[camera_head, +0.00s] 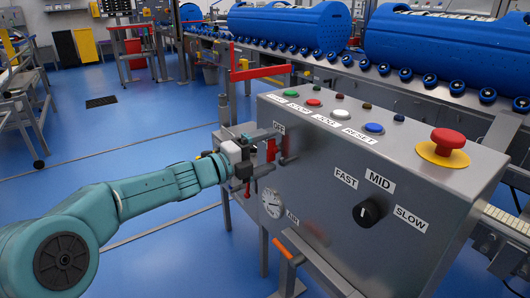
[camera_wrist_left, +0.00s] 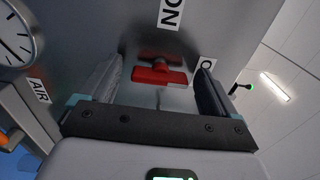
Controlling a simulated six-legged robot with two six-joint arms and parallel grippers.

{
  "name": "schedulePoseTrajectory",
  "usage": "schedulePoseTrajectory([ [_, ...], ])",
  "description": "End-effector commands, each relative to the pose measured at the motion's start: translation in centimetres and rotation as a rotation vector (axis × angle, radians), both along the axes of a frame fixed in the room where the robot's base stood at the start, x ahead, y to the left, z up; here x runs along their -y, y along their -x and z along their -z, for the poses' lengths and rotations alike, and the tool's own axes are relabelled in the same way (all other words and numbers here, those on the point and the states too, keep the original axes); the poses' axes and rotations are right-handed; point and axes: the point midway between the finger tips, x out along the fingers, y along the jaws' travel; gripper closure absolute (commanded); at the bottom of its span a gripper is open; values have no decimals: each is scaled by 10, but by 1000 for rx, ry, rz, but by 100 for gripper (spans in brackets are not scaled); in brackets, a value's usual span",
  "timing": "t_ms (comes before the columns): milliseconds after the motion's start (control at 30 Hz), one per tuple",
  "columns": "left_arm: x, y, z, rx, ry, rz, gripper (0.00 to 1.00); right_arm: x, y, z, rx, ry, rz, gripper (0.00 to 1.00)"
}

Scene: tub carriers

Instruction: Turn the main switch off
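The main switch is a red handle (camera_wrist_left: 162,74) on the grey panel face, seen between my left gripper's fingers in the left wrist view. In the head view, only a bit of its red (camera_head: 271,149) shows behind the fingers, below the OFF label (camera_head: 279,128). My left gripper (camera_head: 276,148) is open at the panel; its fingers stand either side of the handle with visible gaps in the wrist view (camera_wrist_left: 157,88). The handle's bar lies across the wrist picture, pointing from finger to finger. My right gripper is not in view.
The control box (camera_head: 345,150) carries a gauge (camera_head: 272,203), a speed knob (camera_head: 371,211), a red emergency button (camera_head: 447,141) and several small buttons on top. An orange-tipped lever (camera_head: 288,252) sticks out below. Conveyors with blue tubs (camera_head: 290,27) run behind. Blue floor at left is open.

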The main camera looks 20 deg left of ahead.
Motion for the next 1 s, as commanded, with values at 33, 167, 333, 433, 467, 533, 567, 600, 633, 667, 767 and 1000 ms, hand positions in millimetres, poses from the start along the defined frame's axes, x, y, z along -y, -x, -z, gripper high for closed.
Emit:
schedulePoseTrajectory([
  [33, 0, 0, 0, 0, 0, 0, 9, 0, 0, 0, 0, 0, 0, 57],
  [167, -5, 5, -2, 1, 1, -1, 9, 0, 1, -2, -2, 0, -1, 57],
  [333, -24, 29, -3, -1, 1, -4, 9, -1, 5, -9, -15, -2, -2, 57],
  [433, -42, 51, -4, -1, 2, -6, 9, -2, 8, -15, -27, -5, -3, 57],
  [467, -47, 57, -4, -1, 0, -6, 9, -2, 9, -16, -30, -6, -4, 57],
  [533, -59, 73, -3, -1, 0, -6, 9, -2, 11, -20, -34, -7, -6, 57],
  [567, -63, 79, -3, -1, 0, -5, 9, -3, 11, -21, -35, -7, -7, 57],
  [600, -69, 87, -3, -1, 0, -6, 9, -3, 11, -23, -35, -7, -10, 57],
  [633, -74, 92, -3, -2, 1, -6, 9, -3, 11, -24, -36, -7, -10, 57],
  [667, -77, 97, -3, -1, 0, -5, 9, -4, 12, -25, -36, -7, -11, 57],
  [767, -88, 112, -2, -1, -1, -4, 9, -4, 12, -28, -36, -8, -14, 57],
  [1000, -100, 128, 0, 0, 0, -1, 9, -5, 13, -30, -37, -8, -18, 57],
])
